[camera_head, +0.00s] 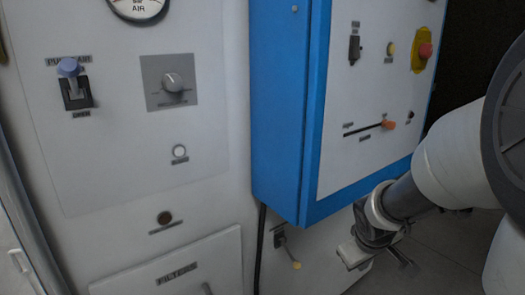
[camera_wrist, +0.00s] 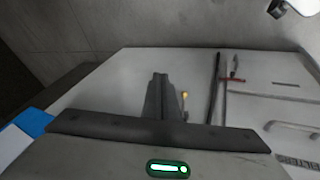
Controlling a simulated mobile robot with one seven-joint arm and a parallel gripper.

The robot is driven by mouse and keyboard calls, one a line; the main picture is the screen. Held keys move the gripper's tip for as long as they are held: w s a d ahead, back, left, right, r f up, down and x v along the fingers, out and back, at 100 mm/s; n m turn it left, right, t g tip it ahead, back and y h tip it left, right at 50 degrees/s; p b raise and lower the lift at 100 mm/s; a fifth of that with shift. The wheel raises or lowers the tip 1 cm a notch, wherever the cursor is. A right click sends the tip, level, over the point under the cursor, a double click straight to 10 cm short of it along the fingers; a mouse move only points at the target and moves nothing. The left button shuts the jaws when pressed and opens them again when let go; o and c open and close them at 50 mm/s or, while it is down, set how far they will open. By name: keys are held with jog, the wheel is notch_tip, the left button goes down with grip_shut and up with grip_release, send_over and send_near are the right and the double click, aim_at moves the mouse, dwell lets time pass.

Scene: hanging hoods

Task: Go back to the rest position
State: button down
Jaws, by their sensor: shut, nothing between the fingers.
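My gripper (camera_wrist: 160,78) shows in the wrist view as two dark grey fingers pressed together, with nothing between them. In the head view my arm comes in from the right and its wrist end (camera_head: 375,240) hangs just below the lower right corner of the blue-edged control box (camera_head: 283,120). The fingertips are hard to make out there. The gripper appears apart from the panel and touches nothing that I can see.
A lever with a yellow tip (camera_head: 296,265) sits on the lower panel left of my gripper; it also shows in the wrist view (camera_wrist: 184,94). A black cable (camera_head: 260,245) hangs beside it. The filter cover (camera_head: 175,270) is at lower left. Grey floor (camera_head: 430,265) lies at right.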

jog(key=s+a+r+m+y, duration=0.1)
jog(key=s+a+r+m, duration=0.1)
jog(key=s+a+r, duration=0.45)
jog(key=s+a+r+m+y, duration=0.1)
jog(key=s+a+r+m, duration=0.15)
jog(key=s+r, duration=0.65)
notch_tip(320, 180, up, 17)
jog(key=s+p, duration=0.2)
jog(key=p, duration=1.7)
jog(key=shift+a, duration=0.1)
